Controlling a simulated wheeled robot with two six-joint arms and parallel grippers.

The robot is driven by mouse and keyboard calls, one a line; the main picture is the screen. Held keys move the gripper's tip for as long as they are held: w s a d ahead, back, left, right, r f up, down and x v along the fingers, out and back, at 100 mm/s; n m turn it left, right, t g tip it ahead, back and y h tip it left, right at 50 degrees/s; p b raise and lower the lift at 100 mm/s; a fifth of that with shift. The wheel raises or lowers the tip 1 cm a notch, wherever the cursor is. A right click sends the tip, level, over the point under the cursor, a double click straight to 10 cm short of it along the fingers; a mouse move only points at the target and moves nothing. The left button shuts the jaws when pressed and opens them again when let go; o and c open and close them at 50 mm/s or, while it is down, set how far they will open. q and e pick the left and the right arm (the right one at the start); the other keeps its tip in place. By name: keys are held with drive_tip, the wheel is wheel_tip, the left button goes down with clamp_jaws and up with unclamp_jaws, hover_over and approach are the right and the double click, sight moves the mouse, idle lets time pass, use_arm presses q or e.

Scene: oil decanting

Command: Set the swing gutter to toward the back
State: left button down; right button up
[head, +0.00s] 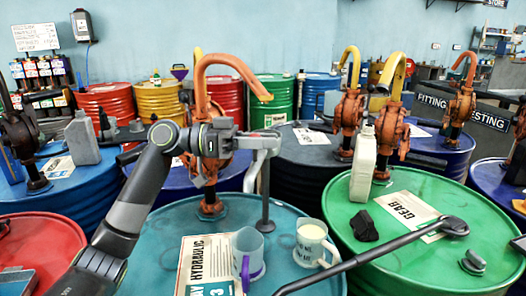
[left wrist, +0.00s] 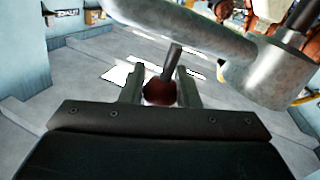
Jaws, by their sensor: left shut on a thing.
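A grey metal arm with an upright post (head: 265,205), which looks like the swing gutter, stands over the teal drum (head: 170,225). In the left wrist view its thick grey tube (left wrist: 190,35) crosses the upper right. My left gripper (head: 212,145) is beside the orange pump (head: 212,205), left of the post. Its fingertips are hidden in the head view. In the left wrist view my left gripper (left wrist: 160,92) is shut on a dark red knob (left wrist: 158,92) with a dark rod rising from it. How the knob joins the gutter is not visible. My right gripper is not in view.
A blue-grey cup (head: 247,250), a white cup (head: 312,240) and a hydraulic sign (head: 205,265) are on the teal drum. A long dark bar (head: 370,253) crosses to the green drum (head: 470,200). A cream jug (head: 363,165) stands there. Pumps crowd behind.

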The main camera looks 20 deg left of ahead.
use_arm(q)
drive_tip(key=shift+a+f+g, duration=0.1)
drive_tip(key=shift+a+g, duration=0.1)
drive_tip(key=shift+g, duration=0.1)
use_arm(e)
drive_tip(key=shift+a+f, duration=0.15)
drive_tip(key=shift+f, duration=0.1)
use_arm(q)
drive_tip(key=shift+m, duration=0.3)
drive_tip(key=c, duration=1.4)
unclamp_jaws()
drive_tip(key=shift+c, duration=0.2)
drive_tip(key=o, duration=0.3)
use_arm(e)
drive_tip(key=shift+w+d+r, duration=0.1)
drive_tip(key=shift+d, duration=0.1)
use_arm(q)
drive_tip(key=shift+o, duration=0.2)
drive_tip(key=shift+a, duration=0.1)
drive_tip(key=shift+s+a, duration=0.1)
drive_tip(key=shift+a, duration=0.1)
drive_tip(key=b+v, duration=0.4)
drive_tip(key=v, duration=1.3)
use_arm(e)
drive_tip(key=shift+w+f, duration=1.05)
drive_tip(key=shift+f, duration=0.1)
